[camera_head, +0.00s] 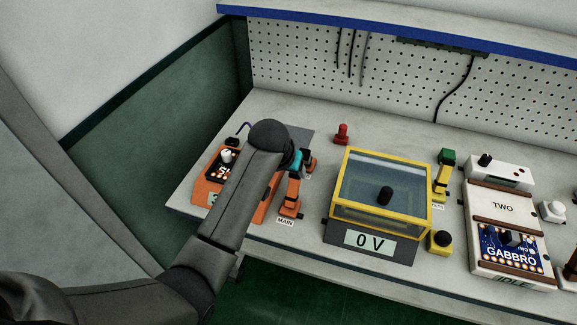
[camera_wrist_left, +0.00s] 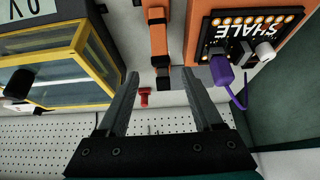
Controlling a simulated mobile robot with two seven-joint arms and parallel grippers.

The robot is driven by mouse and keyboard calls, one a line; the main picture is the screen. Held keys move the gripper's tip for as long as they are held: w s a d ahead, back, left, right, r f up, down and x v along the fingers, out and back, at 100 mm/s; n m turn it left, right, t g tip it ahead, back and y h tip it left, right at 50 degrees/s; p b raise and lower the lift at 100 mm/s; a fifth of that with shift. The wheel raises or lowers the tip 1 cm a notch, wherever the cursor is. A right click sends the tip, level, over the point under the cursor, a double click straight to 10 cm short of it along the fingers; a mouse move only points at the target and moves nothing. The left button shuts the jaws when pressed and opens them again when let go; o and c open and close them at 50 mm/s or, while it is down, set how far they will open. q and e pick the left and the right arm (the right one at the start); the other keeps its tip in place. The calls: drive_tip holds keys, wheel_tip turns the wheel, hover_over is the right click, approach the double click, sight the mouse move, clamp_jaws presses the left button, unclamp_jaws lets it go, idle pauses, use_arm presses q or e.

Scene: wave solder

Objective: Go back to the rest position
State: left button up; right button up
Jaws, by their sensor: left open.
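My left arm (camera_head: 235,200) reaches in from the lower left over the left end of the bench. My left gripper (camera_head: 297,163) shows only as a teal part beside the wrist; its fingers are mostly hidden there. In the left wrist view, the gripper (camera_wrist_left: 160,74) is open, its two dark fingers apart with nothing held. An orange lever switch (camera_wrist_left: 157,35) shows beyond and between the fingertips; I cannot tell the exact gap. My right gripper is in neither view.
An orange fixture (camera_head: 206,191) with a SHALE board (camera_wrist_left: 247,35) is partly behind my arm. A yellow-framed box (camera_head: 428,209) reading 0 V stands to the right. Further right are a GABBRO board (camera_head: 508,262) and a red button (camera_head: 341,133) stands behind. A pegboard (camera_head: 300,60) closes the back.

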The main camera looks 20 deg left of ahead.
use_arm(q)
drive_tip(key=shift+s, duration=0.15)
idle(0.4)
drive_tip(key=s+a+f+m+g, duration=0.2)
drive_tip(key=s, duration=2.7)
wheel_tip(320, 180, down, 28)
drive_tip(key=s+g+b, duration=0.2)
drive_tip(key=b, duration=0.3)
drive_tip(key=s+a+f+b, duration=0.2)
drive_tip(key=s+f+b, duration=0.2)
drive_tip(key=s+f, duration=1.1)
wheel_tip(320, 180, down, 2)
drive_tip(key=shift+s+a+f+g, duration=0.1)
drive_tip(key=shift+s+a+g, duration=0.05)
drive_tip(key=shift+g, duration=0.25)
